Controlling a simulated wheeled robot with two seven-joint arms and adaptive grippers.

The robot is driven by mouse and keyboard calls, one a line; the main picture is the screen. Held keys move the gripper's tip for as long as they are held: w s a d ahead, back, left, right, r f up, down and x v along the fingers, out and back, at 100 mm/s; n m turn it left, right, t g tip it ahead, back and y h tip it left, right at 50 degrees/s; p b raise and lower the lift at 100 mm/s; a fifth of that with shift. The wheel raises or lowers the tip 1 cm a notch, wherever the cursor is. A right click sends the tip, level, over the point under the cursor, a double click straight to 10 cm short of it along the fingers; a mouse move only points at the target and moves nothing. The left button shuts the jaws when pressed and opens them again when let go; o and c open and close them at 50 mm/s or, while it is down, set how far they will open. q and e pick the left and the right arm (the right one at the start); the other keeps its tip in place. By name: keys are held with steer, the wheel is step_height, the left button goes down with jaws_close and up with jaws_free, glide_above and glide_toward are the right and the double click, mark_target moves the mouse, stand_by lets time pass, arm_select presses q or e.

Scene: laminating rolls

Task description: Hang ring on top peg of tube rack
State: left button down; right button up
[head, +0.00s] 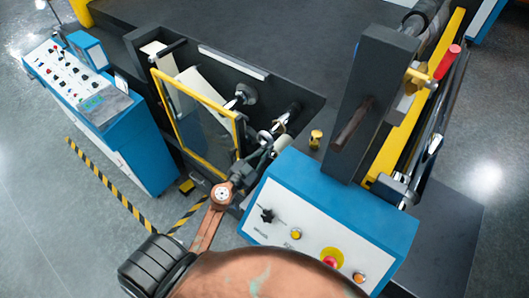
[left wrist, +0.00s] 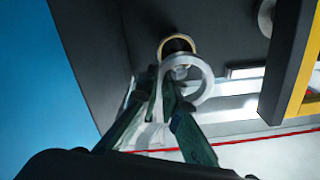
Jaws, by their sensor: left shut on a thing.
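A pale grey ring (left wrist: 209,80) is at the fingertips of my left gripper (left wrist: 168,84) in the left wrist view. The fingers are shut on its near left edge. Just beyond it is a round dark end with a tan rim (left wrist: 164,44), on a dark panel. The ring overlaps the lower part of this rim in the picture; I cannot tell whether they touch or whether this is the top peg. In the head view my left gripper (head: 264,146) reaches up to the dark rack (head: 300,92), near its right-hand round fitting. The ring is too small to make out there.
A yellow-framed clear guard (head: 240,135) stands just left of the gripper. A blue control box (head: 330,205) with knobs and a red button is close on the right. A blue console (head: 140,150) stands at the left. Striped floor tape (head: 108,187) runs beside it.

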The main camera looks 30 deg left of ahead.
arm_select(q)
steer(key=shift+w, duration=1)
steer(key=w, duration=0.6)
steer(key=shift+d+r+b, duration=0.15)
steer(key=shift+d+b, duration=0.15)
steer(key=shift+b, duration=0.1)
arm_select(e)
steer(key=shift+s+f, duration=0.45)
steer(key=shift+s, duration=0.3)
arm_select(q)
steer(key=shift+w, duration=0.15)
